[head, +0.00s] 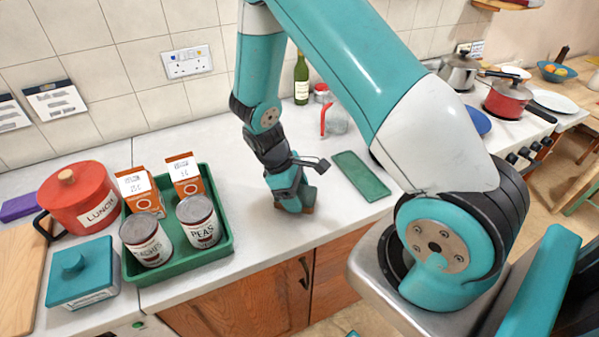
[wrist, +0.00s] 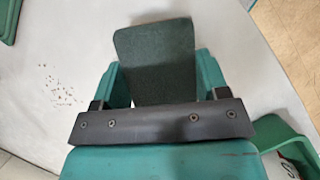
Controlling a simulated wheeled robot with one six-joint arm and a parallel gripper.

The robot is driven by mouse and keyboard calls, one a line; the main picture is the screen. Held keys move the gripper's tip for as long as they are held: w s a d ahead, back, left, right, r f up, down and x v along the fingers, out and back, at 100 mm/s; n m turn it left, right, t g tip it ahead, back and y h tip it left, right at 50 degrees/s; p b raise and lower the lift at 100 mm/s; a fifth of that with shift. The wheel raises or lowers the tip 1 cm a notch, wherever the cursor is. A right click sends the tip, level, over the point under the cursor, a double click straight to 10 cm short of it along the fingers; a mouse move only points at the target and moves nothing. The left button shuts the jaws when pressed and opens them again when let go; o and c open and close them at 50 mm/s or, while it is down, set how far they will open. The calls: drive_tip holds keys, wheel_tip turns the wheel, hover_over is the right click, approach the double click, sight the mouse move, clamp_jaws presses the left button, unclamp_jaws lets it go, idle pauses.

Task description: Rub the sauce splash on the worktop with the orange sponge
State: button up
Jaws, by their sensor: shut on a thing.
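My gripper (head: 293,203) is low over the worktop (head: 262,222), to the right of the green tray. It is shut on a block, taken to be the orange sponge. In the wrist view the sponge (wrist: 155,62) shows a dark green face between the two fingers (wrist: 160,88). In the head view only a small orange-brown bit shows by the fingertips. I cannot tell whether it touches the worktop. A patch of small reddish-brown specks (wrist: 58,86) lies left of the gripper in the wrist view. No clear sauce splash shows in the head view.
The green tray (head: 182,262) holds two tins and two cartons. A green mat (head: 360,176) lies right of my gripper. A red pot (head: 80,200) and a teal box (head: 82,275) stand left. A bottle (head: 301,80) and jar are behind.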

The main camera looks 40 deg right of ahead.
drive_tip(key=shift+s+a+r+p, duration=0.15)
drive_tip(key=shift+r+p, duration=0.15)
drive_tip(key=shift+r, duration=0.4)
drive_tip(key=shift+r+p, duration=1.95)
drive_tip(key=shift+r, duration=0.35)
